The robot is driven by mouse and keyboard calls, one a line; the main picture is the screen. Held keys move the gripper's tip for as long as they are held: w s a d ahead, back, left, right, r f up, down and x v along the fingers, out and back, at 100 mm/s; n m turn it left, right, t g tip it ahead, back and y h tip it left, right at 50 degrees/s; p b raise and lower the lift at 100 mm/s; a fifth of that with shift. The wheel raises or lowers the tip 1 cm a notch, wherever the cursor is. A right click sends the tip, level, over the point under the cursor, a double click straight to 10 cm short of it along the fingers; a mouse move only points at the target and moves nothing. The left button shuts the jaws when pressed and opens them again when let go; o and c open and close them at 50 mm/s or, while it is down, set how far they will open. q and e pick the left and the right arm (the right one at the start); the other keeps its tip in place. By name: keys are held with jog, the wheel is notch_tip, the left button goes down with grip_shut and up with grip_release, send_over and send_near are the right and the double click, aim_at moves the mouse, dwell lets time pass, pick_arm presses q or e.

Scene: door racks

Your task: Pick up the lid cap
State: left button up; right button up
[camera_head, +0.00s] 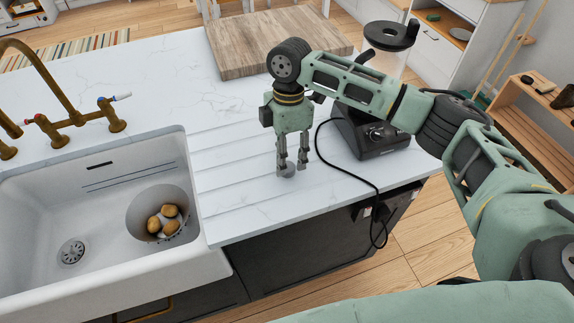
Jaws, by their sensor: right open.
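A small greyish round piece, which looks like the lid cap (287,171), lies on the white countertop near its front edge. My right gripper (292,165) points straight down over it with its two fingers apart. The fingertips are around or just above the cap; I cannot tell whether they touch it. The fingers partly hide the cap. My left gripper is not in view.
A black blender base (370,132) with a clear jar and dark lid (392,35) stands right, partly behind my arm. Its black cord (345,175) hangs over the front edge. A wooden board (235,48) lies behind. A white sink (100,225) with potatoes is left.

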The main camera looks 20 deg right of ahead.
jog(key=shift+s+f, duration=0.1)
jog(key=shift+f, duration=0.85)
jog(key=shift+a+f, duration=0.1)
jog(key=shift+f, duration=0.1)
jog(key=c, duration=0.7)
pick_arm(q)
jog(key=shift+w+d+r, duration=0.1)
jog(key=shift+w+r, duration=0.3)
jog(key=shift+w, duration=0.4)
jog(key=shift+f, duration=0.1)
pick_arm(e)
jog(key=shift+r, duration=0.15)
